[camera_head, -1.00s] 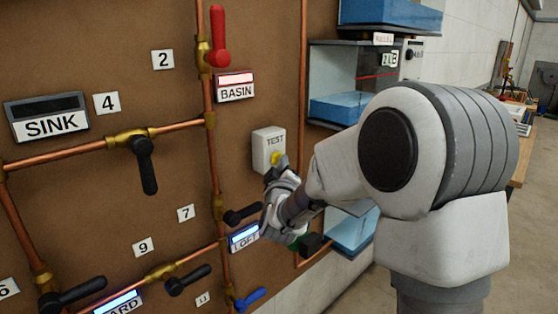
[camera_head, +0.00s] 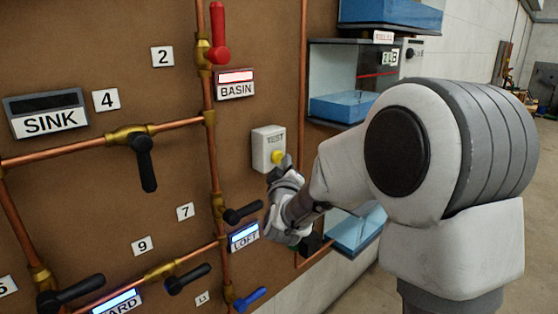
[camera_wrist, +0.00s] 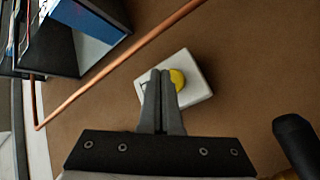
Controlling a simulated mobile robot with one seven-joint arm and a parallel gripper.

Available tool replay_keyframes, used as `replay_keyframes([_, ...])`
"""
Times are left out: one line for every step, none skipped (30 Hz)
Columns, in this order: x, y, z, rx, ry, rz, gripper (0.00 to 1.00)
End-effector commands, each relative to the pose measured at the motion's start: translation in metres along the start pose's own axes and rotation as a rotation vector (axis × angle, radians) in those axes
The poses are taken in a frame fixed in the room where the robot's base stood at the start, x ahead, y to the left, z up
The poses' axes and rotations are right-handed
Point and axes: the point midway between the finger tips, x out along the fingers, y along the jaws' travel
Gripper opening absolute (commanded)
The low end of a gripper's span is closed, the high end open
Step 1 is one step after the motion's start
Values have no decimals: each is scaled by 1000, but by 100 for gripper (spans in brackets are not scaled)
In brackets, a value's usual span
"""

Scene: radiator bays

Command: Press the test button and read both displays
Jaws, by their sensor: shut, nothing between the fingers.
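The white test box (camera_head: 262,148) is on the brown board and carries a yellow button (camera_head: 277,157). My gripper (camera_head: 285,163) is shut and empty, its tips close in front of the button. In the wrist view the shut fingers (camera_wrist: 161,74) overlap the white box (camera_wrist: 190,97), beside and partly over the yellow button (camera_wrist: 178,80); I cannot tell whether they touch it. The SINK display (camera_head: 45,105) is dark. The BASIN display (camera_head: 237,77) is lit pale with a red edge. The LOFT display (camera_head: 243,232) and the partly cut-off "ARD" display (camera_head: 118,301) are lit blue-white.
Copper pipes (camera_head: 215,165) cross the board. A red lever (camera_head: 218,35), several black levers (camera_head: 145,162) and a blue lever (camera_head: 250,297) stick out. Glass-sided tanks with blue water (camera_head: 343,105) stand right of the board, beyond my arm. Floor shows at the lower right.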

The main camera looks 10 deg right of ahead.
Motion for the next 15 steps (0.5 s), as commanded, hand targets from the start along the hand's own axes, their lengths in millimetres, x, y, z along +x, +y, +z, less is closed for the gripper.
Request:
replay_keyframes([-2,1,1,0,0,1,0])
replay_keyframes([-2,1,2,0,0,1,0])
replay_keyframes([-2,2,2,0,0,0,0])
replay_keyframes([-2,2,2,0,0,0,0])
replay_keyframes([-2,2,2,0,0,0,0])
replay_keyframes([-2,2,2,0,0,0,0])
replay_keyframes([-2,2,2,0,0,0,0])
replay_keyframes([-2,2,2,0,0,0,0])
replay_keyframes([-2,2,2,0,0,0,0])
replay_keyframes([-2,2,2,0,0,0,0])
replay_keyframes([-3,2,2,0,0,0,0])
replay_keyframes([-4,3,3,-1,0,1,0])
replay_keyframes([-5,3,4,-1,0,1,0])
replay_keyframes([-6,4,5,-1,0,1,0])
replay_keyframes([-9,6,8,-1,1,1,0])
